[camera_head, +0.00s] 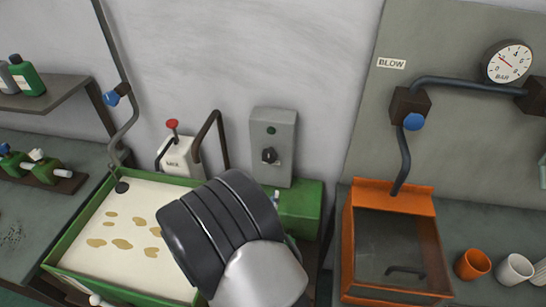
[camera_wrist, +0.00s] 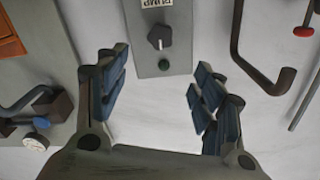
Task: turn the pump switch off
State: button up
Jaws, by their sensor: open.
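The pump switch box is a grey upright panel (camera_head: 273,170) on the wall in the head view, with a dark rotary knob (camera_head: 269,155) and a round green lamp or button (camera_head: 271,130) above it. The wrist view is upside down. There the box (camera_wrist: 147,55) carries a PUMP label (camera_wrist: 155,3), the knob (camera_wrist: 160,37) and the green round part (camera_wrist: 164,65). My gripper (camera_wrist: 160,63) is open and empty, its blue-padded fingers either side of the box and apart from the knob. The knob's exact setting is unclear.
A green tank (camera_head: 60,240) of pale liquid with brownish patches stands left of the box. A bent dark pipe (camera_wrist: 240,50) is close to one finger. An orange tank (camera_head: 350,235), blue-handled valve (camera_head: 414,122) and gauge (camera_head: 509,62) are at right.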

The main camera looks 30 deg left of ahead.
aim_at(269, 157)
jog(key=b+x, duration=0.1)
jog(key=x, duration=1.4)
jog(key=shift+w+b, duration=0.35)
